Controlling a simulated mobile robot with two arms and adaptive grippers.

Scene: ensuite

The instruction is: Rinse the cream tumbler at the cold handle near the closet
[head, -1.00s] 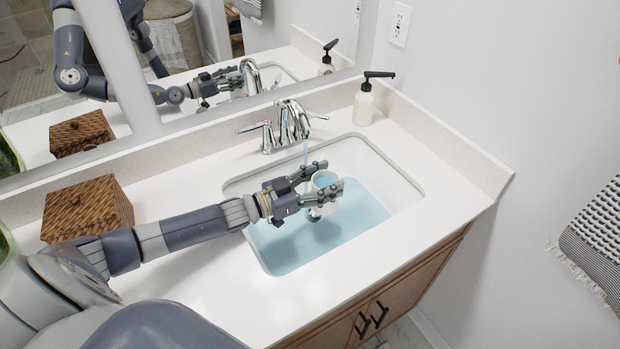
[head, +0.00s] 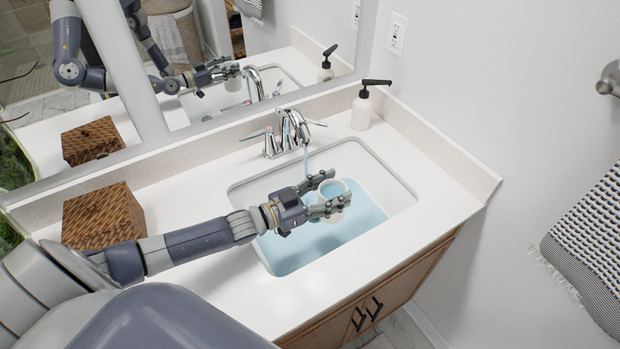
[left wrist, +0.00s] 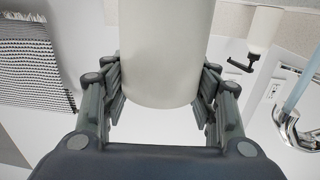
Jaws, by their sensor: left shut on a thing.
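The cream tumbler (head: 333,190) is in my left gripper (head: 322,194), over the basin. The fingers are shut around its sides. The left wrist view shows the tumbler (left wrist: 165,50) between both fingers. The chrome faucet (head: 290,130) stands behind the basin with a lever on each side. A thin blue stream of water (head: 306,162) falls from its spout, to the left of the tumbler and apart from its mouth in the picture. The sink (head: 385,185) holds blue water (head: 365,212). My right gripper is not in view.
A soap bottle (head: 362,110) with a black pump stands at the back right of the counter. A woven box (head: 105,217) sits at the left. A mirror (head: 200,60) runs behind the counter. A striped towel (head: 590,245) hangs at the right.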

